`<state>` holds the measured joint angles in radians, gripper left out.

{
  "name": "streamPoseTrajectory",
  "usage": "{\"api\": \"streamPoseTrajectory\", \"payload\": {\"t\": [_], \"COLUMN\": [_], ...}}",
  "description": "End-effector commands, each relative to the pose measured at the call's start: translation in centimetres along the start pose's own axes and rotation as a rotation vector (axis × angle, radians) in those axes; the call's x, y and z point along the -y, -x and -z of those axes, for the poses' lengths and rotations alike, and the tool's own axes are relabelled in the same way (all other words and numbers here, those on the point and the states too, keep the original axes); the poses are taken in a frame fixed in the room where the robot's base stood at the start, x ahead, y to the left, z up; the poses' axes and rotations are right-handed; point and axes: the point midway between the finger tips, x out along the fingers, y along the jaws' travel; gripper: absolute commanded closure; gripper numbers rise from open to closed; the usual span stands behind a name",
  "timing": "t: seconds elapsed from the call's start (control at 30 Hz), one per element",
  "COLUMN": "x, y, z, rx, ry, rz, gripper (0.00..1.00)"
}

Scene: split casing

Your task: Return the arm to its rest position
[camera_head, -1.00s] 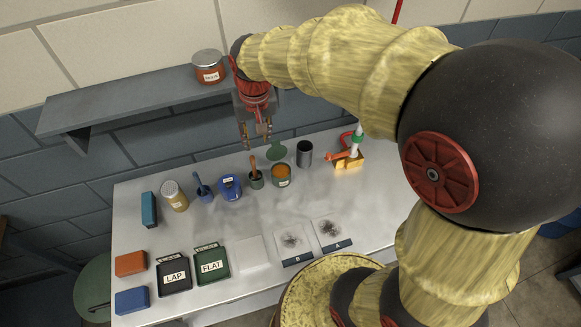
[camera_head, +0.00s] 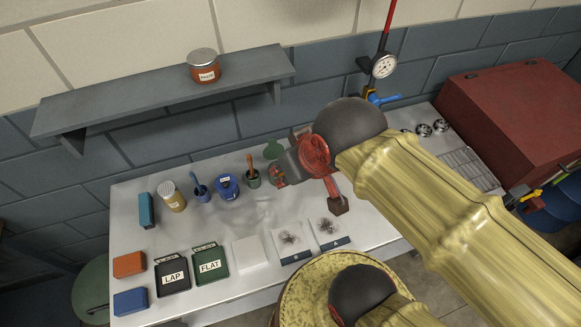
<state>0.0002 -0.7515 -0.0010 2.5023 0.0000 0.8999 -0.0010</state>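My arm reaches in from the right, with its dark wrist ball and red disc over the back of the metal table (camera_head: 220,225).
A red lidded jar (camera_head: 204,67) stands on the wall shelf (camera_head: 150,100). Pots and tins line the table's back. The LAP tray (camera_head: 173,288) and FLAT tray (camera_head: 211,273) are in front. A red chest (camera_head: 515,115) and a gauge (camera_head: 383,66) are at right.

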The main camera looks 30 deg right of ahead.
Motion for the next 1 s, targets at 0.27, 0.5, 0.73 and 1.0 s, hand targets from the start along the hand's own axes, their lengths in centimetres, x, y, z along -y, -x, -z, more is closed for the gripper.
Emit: {"api": "streamPoseTrajectory", "payload": {"t": [0.27, 0.5, 0.73, 1.0], "x": [0.0, 0.0, 0.0, 0.0], "y": [-0.4, -3.2, -7.5, -10.8], "z": [-0.2, -1.7, -3.9, -5.7], "rx": [0.0, 0.001, 0.001, 0.001], "ry": [-0.001, -0.001, -0.001, -0.001], "rz": [0.0, 0.0, 0.0, 0.0], "gripper": [0.69, 0.69, 0.69, 0.69]}}
